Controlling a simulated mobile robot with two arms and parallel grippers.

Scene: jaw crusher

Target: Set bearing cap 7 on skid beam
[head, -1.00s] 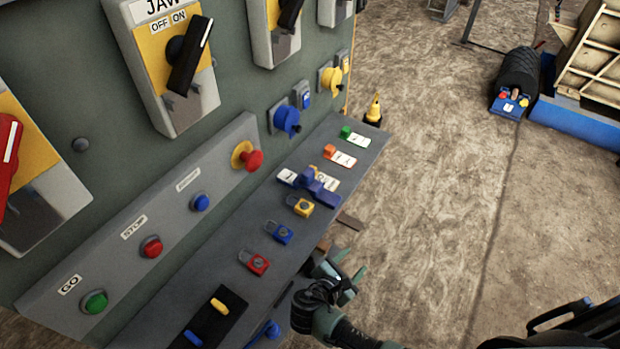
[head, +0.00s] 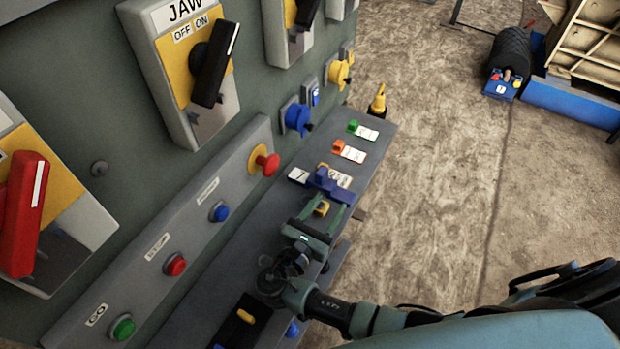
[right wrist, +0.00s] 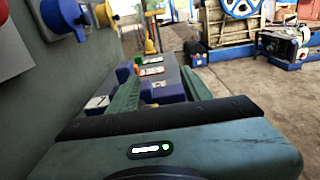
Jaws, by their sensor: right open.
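A blue block-like piece (head: 325,184), which I take to be bearing cap 7, sits on the grey shelf of the control panel beside white tags. My right gripper (head: 319,212) is open at the near side of this piece, its fingers pointing toward it. In the right wrist view the blue piece (right wrist: 162,92) shows between the open fingers (right wrist: 160,98); I cannot tell whether they touch it. A blue beam (head: 575,105), likely the skid beam, lies on the ground at the far right. My left gripper is not in view.
The panel wall with switches and a button strip (head: 190,235) stands close on the left. Green (head: 352,126) and orange (head: 338,146) pieces with tags stand farther along the shelf (head: 385,140). A yellow-tipped object (head: 378,100) is beyond it. Open dirt ground lies to the right.

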